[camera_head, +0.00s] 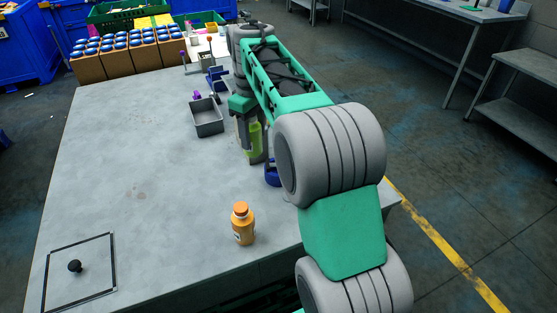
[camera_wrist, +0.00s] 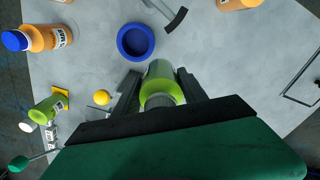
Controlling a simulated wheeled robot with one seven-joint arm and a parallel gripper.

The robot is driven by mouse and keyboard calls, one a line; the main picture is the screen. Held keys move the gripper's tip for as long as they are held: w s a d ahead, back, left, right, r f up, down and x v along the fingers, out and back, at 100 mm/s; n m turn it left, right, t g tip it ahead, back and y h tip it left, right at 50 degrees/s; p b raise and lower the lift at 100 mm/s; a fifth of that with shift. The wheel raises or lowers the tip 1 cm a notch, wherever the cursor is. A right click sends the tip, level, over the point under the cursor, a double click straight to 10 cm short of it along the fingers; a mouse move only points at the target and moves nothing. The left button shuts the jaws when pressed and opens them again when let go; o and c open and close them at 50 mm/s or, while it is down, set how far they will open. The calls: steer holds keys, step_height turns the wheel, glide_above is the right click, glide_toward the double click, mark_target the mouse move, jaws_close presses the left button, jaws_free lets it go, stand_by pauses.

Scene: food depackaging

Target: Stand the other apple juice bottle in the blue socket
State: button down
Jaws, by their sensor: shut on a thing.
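My gripper (camera_head: 252,150) is shut on a green apple juice bottle (camera_head: 255,138), above the table near its right edge. In the wrist view the green bottle (camera_wrist: 160,75) sits between the two fingers. The blue socket (camera_wrist: 135,42) is a round ring with a dark blue middle and looks empty; it lies just beyond and left of the held bottle, apart from it. In the head view the socket (camera_head: 271,174) is partly hidden by my arm. A second green bottle (camera_wrist: 47,110) with a white cap shows at the left of the wrist view, beside a yellow piece.
An orange bottle (camera_head: 243,225) stands near the front edge. A grey bin (camera_head: 207,118) is left of my gripper. A black-framed square with a knob (camera_head: 75,266) is front left. Brown boxes of blue-capped bottles (camera_head: 118,62) line the back. The table's left middle is clear.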

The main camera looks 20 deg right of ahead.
steer(key=s+d+f, duration=0.1)
steer(key=d+f, duration=0.1)
steer(key=f, duration=0.1)
steer(key=d+f, duration=0.2)
steer(key=f, duration=0.1)
steer(key=s+d+f+p, duration=0.1)
steer(key=d+f, duration=0.1)
steer(key=f, duration=0.1)
steer(key=shift+s+d+f, duration=0.25)
steer(key=shift+s+f, duration=0.1)
steer(key=shift+f, duration=0.35)
steer(key=c, duration=0.6)
jaws_free()
steer(key=shift+w, duration=0.15)
steer(key=shift+c, duration=0.2)
